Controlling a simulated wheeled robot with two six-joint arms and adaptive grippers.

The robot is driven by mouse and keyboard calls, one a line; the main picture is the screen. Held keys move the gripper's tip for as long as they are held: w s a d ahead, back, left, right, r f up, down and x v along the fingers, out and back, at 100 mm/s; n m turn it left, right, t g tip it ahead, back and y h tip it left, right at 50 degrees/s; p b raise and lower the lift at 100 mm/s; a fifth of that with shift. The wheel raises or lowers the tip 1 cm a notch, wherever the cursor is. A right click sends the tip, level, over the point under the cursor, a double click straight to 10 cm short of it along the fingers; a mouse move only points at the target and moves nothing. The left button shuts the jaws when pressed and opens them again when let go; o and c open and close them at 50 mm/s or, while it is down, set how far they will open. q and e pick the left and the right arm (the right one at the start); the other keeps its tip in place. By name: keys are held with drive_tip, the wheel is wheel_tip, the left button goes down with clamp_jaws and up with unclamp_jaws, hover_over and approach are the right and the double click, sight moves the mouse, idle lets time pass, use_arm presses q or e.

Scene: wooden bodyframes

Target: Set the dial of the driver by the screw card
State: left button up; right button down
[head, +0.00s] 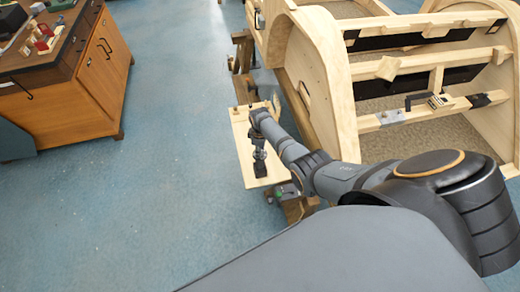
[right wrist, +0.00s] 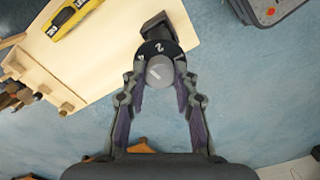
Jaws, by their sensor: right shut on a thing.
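The driver (right wrist: 154,27) shows in the right wrist view as a dark body at the edge of a pale wooden board. Its black dial ring (right wrist: 150,49) carries white numerals, a 2 among them, and a grey round end (right wrist: 160,72) with a light line faces the camera. My right gripper (right wrist: 163,82) is shut on the driver, one finger on each side of the grey end. I cannot identify the screw card. My left gripper is out of view.
The pale board (head: 243,140) rests on a wooden stand beside the large wooden bodyframe (head: 335,85). A yellow tool (right wrist: 70,20) lies on it in the wrist view. A grey box (right wrist: 285,8) is at upper right. A wooden cabinet (head: 95,75) stands left; open blue floor lies between.

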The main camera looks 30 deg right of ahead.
drive_tip(key=n, duration=0.3)
drive_tip(key=shift+n, duration=0.4)
drive_tip(key=n, duration=0.3)
drive_tip(key=shift+n+p, duration=0.3)
drive_tip(key=n, duration=0.4)
drive_tip(key=shift+n, duration=2.1)
drive_tip(key=c, duration=1)
unclamp_jaws()
